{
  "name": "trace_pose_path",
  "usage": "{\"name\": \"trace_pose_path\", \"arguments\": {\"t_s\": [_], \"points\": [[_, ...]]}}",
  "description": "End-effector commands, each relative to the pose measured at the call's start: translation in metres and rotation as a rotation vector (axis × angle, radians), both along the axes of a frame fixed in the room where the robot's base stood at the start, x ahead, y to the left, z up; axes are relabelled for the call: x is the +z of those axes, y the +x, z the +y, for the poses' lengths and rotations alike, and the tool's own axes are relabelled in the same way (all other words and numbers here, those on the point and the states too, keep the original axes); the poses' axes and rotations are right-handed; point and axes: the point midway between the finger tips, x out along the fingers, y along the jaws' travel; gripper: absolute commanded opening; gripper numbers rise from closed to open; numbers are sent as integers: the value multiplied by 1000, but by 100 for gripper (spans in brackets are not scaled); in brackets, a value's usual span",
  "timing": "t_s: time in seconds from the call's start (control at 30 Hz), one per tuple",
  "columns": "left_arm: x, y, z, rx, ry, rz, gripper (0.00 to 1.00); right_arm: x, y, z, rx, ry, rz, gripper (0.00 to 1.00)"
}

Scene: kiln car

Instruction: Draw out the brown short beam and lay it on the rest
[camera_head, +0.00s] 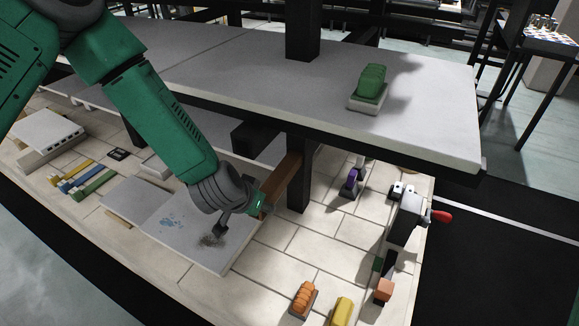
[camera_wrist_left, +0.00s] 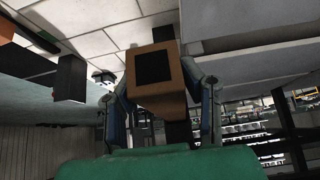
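The brown short beam (camera_head: 284,180) slants out from under the raised grey deck, beside a dark post. My left gripper (camera_head: 250,207) is at its lower near end. In the left wrist view the beam (camera_wrist_left: 158,99) stands between my two fingers, and its end face bears a dark square. Both fingers (camera_wrist_left: 155,78) appear to touch its sides. The far part of the beam is hidden under the deck. I cannot tell which thing is the rest. My right gripper is not in view.
The raised deck (camera_head: 225,70) overhangs the work area and carries a green ribbed piece (camera_head: 371,83). A pale slab (camera_head: 190,232) lies below my gripper. Orange (camera_head: 304,297) and yellow (camera_head: 342,312) pieces and a red-handled device (camera_head: 404,218) stand to the right.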

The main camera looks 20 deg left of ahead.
Motion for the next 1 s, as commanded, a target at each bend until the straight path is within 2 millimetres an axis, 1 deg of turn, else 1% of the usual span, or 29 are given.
{"name": "trace_pose_path", "arguments": {"t_s": [0.17, 0.53, 0.57, 0.6, 0.63, 0.83, 0.87, 0.9, 0.97, 1.0], "points": [[2, 0, 0, -1, 0, -6, 0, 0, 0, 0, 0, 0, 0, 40], [1, -14, 2, 0, 1, -3, 0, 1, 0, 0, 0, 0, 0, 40], [1, -14, 2, 0, 1, -3, 42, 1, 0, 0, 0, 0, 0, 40], [1, -13, 2, 0, 1, -3, 56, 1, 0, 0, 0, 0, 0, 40], [1, -13, 2, 0, 1, -3, 59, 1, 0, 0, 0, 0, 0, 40], [0, -14, 2, 0, 1, -1, 59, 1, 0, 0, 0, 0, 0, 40], [-2, -16, 3, 0, 1, 6, 62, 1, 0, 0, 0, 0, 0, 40], [-2, -16, 3, 1, 2, 6, 77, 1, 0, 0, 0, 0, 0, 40], [-2, -16, 3, 1, 2, 5, 98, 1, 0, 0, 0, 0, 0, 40], [-1, -15, 2, 1, 2, 5, 100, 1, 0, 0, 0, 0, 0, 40]]}}
